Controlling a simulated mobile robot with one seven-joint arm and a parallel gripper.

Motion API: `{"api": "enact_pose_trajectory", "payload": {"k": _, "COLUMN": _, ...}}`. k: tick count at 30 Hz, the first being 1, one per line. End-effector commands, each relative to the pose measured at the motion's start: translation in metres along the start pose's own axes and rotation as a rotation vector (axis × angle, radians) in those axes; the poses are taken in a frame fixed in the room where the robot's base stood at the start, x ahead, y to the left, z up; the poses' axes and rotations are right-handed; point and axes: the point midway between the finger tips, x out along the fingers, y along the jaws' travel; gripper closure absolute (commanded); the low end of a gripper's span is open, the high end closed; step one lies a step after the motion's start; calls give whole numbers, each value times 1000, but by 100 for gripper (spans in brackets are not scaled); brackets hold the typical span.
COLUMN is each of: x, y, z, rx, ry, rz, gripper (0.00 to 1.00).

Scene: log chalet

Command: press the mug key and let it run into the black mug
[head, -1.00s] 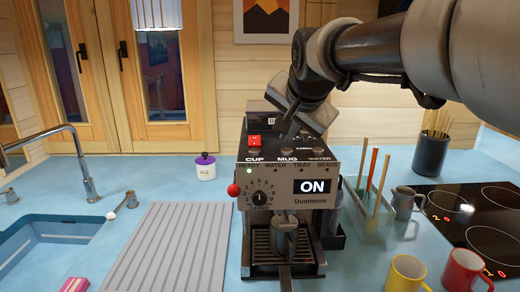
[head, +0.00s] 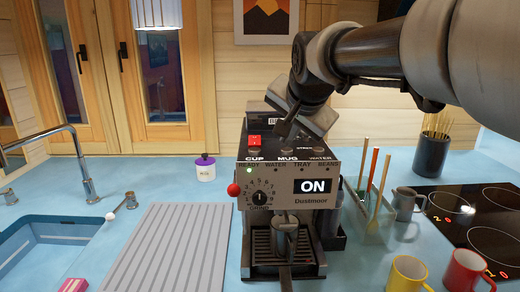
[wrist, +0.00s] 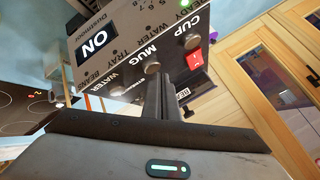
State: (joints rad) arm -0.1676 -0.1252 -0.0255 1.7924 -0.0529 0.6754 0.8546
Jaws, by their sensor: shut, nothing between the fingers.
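The coffee machine (head: 270,185) stands on the counter, its display reading ON and a green light lit. The mug key (wrist: 153,69) is a round metal button by the MUG label; in the head view the key (head: 287,152) is on the sloping top panel. My gripper (head: 283,136) is shut and empty, pointing down at the panel. In the wrist view the fingertips (wrist: 157,82) overlap the area just beside the mug key; I cannot tell whether they touch it. I cannot make out a black mug under the spout, where a dark handle (head: 285,262) hides part of the drip tray (head: 262,245).
CUP (wrist: 192,42) and WATER keys flank the mug key, and a red switch (head: 254,140) is behind. A grey mug (head: 405,204), yellow mug (head: 408,273) and red mug (head: 465,271) stand right. A utensil holder (head: 368,215) is close beside the machine.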

Motion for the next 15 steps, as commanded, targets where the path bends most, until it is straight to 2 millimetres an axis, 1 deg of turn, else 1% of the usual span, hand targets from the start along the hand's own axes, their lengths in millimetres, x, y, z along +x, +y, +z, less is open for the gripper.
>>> {"api": "enact_pose_trajectory", "payload": {"k": 15, "x": 5, "y": 4, "z": 3, "rx": 0, "ry": 0, "rz": 0, "gripper": 100}}
